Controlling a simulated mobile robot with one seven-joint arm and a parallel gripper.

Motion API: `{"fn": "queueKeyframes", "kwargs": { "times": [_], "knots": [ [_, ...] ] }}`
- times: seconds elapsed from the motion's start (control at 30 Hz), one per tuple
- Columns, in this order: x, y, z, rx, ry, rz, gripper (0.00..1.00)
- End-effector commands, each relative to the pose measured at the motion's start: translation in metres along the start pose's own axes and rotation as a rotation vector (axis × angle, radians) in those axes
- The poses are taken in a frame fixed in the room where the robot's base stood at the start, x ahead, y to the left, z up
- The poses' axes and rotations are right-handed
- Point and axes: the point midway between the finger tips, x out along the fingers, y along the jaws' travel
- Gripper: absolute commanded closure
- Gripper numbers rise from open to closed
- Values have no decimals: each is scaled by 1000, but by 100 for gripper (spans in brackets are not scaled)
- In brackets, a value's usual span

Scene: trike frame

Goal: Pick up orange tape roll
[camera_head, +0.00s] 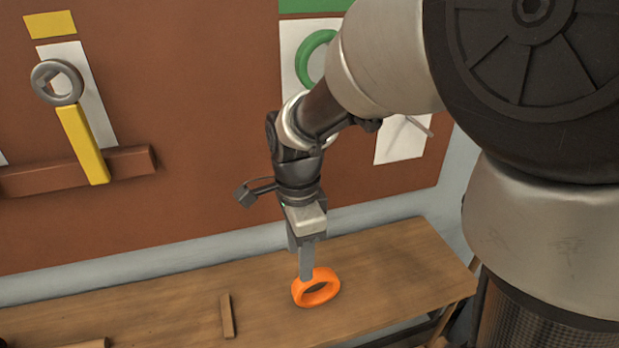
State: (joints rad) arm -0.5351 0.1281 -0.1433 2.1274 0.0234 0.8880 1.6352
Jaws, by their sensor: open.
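The orange tape roll (327,294) lies flat on the wooden bench in the camera_head view, near the bench's right part. My gripper (306,273) points straight down at the roll's back left rim. Its fingers overlap the rim in the picture, and the gap between them is hard to see from this side. The gripper is open. I cannot tell whether a finger touches the roll or whether one is inside its hole.
The wooden bench (400,262) has a small wood strip (227,315) left of the roll. A brown wall board (200,90) stands behind, with a yellow-handled tool (83,142) on a ledge and a green ring (303,62). Bench space right of the roll is clear.

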Motion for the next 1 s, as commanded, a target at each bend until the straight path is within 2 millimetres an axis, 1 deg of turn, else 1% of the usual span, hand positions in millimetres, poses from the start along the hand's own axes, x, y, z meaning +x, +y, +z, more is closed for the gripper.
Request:
{"fn": "queueKeyframes", "kwargs": {
  "times": [0.03,0.1,0.2,0.47,0.63,0.7,0.83,1.0],
  "knots": [
    [13,1,0,-1,1,5,55],
    [27,1,0,-2,1,5,55],
    [42,1,0,-1,1,4,55],
    [60,2,1,-1,0,3,55],
    [86,8,3,-2,1,5,55],
    [96,6,2,-1,1,3,55],
    [104,6,3,-1,1,0,55],
    [105,6,3,-2,0,-1,55]
  ]
}}
